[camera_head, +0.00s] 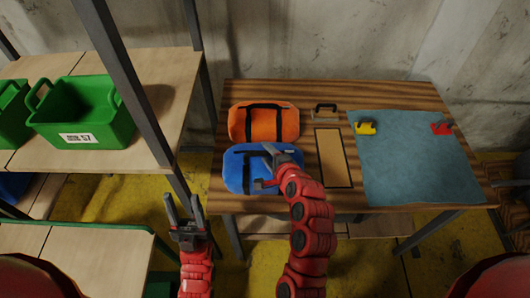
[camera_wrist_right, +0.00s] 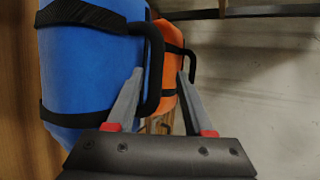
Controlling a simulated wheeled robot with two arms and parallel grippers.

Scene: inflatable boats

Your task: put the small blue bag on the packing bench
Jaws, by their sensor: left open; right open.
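The small blue bag (camera_head: 234,170) with black straps lies at the front left of a striped wooden table (camera_head: 335,94). I cannot tell whether this table is the packing bench. My right gripper (camera_head: 266,166) is open over the right part of the blue bag and hides some of it. In the right wrist view the blue bag (camera_wrist_right: 85,70) fills the left side. Its black handle (camera_wrist_right: 155,70) shows between the open fingers, close to the left one; contact is unclear. My left gripper (camera_head: 185,212) is open and empty, left of the table and below its top.
An orange bag (camera_head: 263,124) lies right behind the blue one. A tan panel (camera_head: 332,158), a blue-grey mat (camera_head: 412,165), a yellow item (camera_head: 366,128) and a red item (camera_head: 441,128) lie to the right. A shelf with green crates (camera_head: 85,118) stands left; its post is close by.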

